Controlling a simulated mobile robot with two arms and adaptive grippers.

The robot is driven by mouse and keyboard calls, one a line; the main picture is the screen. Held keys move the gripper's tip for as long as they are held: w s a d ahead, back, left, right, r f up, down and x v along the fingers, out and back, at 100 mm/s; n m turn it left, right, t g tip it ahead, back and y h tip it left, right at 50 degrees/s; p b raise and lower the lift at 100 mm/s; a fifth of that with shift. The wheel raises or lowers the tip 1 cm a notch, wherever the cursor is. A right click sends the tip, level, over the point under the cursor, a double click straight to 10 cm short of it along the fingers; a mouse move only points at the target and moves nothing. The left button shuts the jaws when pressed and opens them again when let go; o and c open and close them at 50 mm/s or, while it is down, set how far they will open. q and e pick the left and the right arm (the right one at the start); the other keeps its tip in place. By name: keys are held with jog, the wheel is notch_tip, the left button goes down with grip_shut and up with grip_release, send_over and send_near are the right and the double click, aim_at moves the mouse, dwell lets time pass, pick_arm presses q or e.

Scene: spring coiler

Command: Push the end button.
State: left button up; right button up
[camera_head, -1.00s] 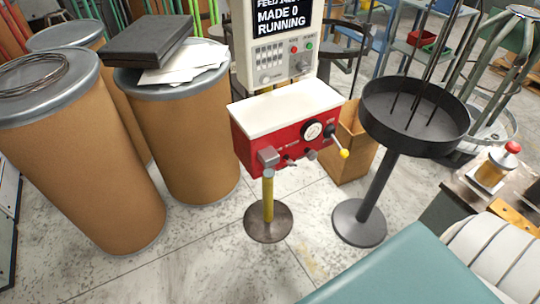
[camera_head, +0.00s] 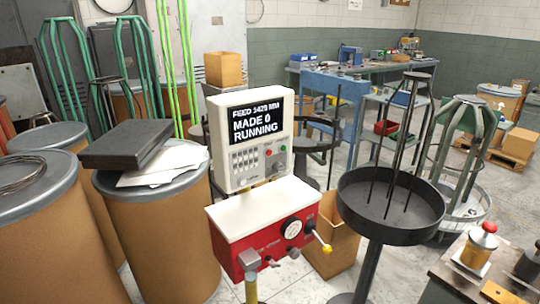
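A white control box (camera_head: 250,170) stands in the middle of the head view on a post. Its dark screen (camera_head: 257,122) reads about FEED 1429 MM, MADE 0, RUNNING. Below the screen are a row of switches (camera_head: 245,160) at left, a small red button (camera_head: 268,152) and a small green button (camera_head: 282,149) at right, and a dark knob (camera_head: 278,167). The button labels are too small to read, so I cannot tell which is the end button. Neither of my grippers is in view.
A round black tray (camera_head: 388,222) is at right. Brown drums (camera_head: 160,235) stand at left. A cardboard box (camera_head: 330,240) sits behind.

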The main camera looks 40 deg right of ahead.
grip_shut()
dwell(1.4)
